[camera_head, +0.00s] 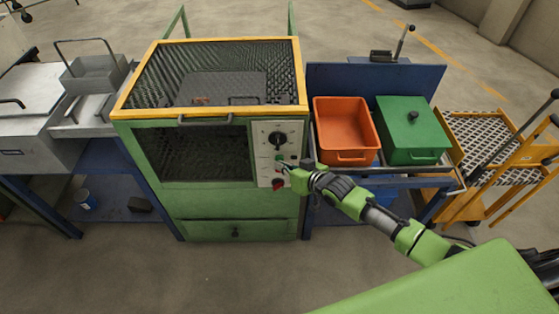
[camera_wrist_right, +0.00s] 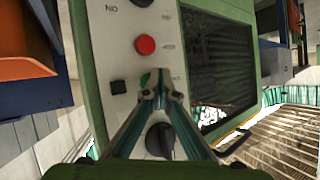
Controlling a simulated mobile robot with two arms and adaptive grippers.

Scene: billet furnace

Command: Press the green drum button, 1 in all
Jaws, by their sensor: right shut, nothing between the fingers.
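The green drum button (camera_wrist_right: 145,78) is on the pale control panel (camera_head: 266,165), partly hidden behind my fingertips in the right wrist view. It shows small in the head view (camera_head: 279,157). My right gripper (camera_head: 286,169) is shut and empty, its tips at the panel close to the green button; it also shows in the right wrist view (camera_wrist_right: 162,82). I cannot tell whether the tips touch the button. A red button (camera_wrist_right: 145,45), a black square switch (camera_wrist_right: 118,87) and a black knob (camera_wrist_right: 159,140) are around it. My left gripper is not in view.
The panel is on the front of a green furnace cabinet (camera_head: 235,205) with a mesh-sided top. To its right are an orange bin (camera_head: 341,116) and a green lidded box (camera_head: 410,143). A yellow cart (camera_head: 480,140) stands farther right. Floor in front is clear.

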